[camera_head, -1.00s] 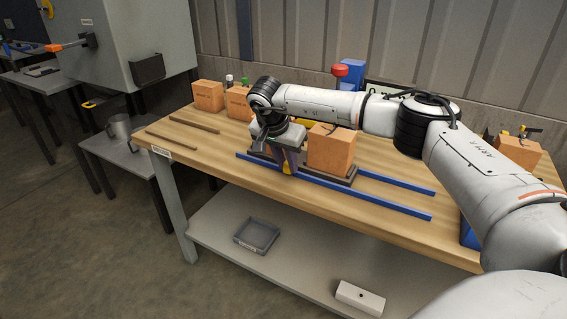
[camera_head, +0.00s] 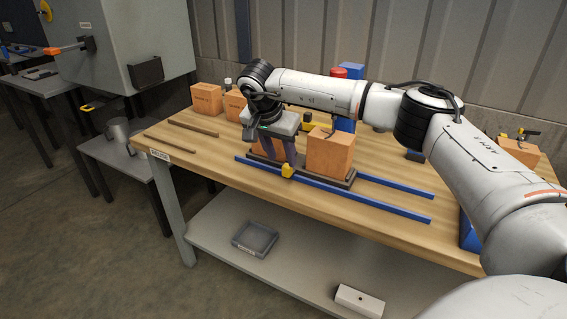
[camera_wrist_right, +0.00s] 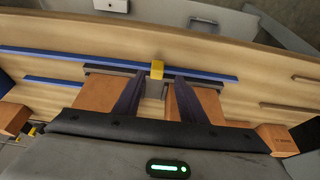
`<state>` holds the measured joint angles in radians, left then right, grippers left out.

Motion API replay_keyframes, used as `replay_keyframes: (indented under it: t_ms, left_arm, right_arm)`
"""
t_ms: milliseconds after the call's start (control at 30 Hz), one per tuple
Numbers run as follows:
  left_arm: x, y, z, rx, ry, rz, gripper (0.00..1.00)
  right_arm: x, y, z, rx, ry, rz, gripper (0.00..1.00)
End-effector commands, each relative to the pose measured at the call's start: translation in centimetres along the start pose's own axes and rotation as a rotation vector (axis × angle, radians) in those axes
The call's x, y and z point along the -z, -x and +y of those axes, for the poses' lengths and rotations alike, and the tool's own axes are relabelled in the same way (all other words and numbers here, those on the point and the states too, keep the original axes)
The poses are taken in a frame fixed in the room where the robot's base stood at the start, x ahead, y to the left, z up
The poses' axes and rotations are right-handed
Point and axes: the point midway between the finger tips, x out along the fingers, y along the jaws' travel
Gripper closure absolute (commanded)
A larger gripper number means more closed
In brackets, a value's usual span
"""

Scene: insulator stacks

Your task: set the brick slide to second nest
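The brick slide is a dark plate (camera_head: 340,183) lying between two blue rails on the wooden table. It carries one orange brick (camera_head: 330,152) at right and another (camera_head: 262,157) at left, partly hidden by my right gripper. A yellow block (camera_head: 288,171) sits at the front rail; it also shows in the right wrist view (camera_wrist_right: 157,69). My right gripper (camera_head: 282,160) points down over the slide between the bricks. In the wrist view its dark fingers (camera_wrist_right: 156,88) stand apart, with a small grey part visible between them. Nest marks cannot be made out. My left gripper is out of view.
The blue front rail (camera_head: 390,208) extends right of the slide, with bare tabletop around it. More orange bricks (camera_head: 206,98) stand at the back left. Brown strips (camera_head: 193,128) lie at left. A red-topped item (camera_head: 346,71) stands behind my right arm.

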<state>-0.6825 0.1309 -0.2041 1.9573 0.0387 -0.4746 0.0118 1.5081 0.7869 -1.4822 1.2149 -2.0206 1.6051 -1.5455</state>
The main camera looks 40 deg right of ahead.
Motion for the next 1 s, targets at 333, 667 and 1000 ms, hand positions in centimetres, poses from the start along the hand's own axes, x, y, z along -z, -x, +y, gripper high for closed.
replay_keyframes:
  t_ms: [333,667,1000]
  left_arm:
    - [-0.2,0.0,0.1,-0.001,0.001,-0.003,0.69]
    - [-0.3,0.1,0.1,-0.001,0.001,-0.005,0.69]
    - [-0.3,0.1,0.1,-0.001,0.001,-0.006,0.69]
  right_arm:
    - [0.0,5.3,-0.1,0.003,0.000,0.000,0.62]
    - [0.0,5.7,-0.1,0.001,0.000,0.000,0.62]
    - [-0.5,5.4,-0.2,0.005,0.002,-0.009,0.62]
